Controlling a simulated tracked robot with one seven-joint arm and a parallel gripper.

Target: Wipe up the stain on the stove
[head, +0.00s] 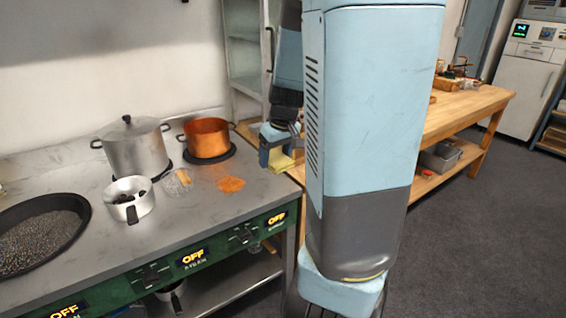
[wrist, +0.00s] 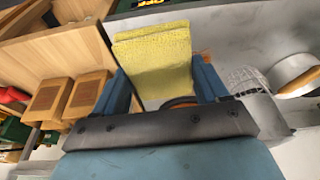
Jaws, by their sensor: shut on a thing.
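An orange stain (head: 230,184) lies on the grey stove top (head: 185,220), in front of the copper pot, in the head view. My gripper (head: 279,153) is at the right end of the stove, to the right of the stain and apart from it. It is shut on a yellow cloth or sponge (head: 281,163). In the wrist view, the yellow cloth (wrist: 155,62) sits between the two blue fingers and looks layered. Part of the cloth is hidden by my gripper in the head view.
A steel pot (head: 135,153) and a copper pot (head: 207,139) stand at the back of the stove. A small saucepan (head: 130,202), a clear strainer-like item (head: 180,186) and a wide dark pan (head: 40,208) are left of the stain. A wooden table (head: 470,108) stands right.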

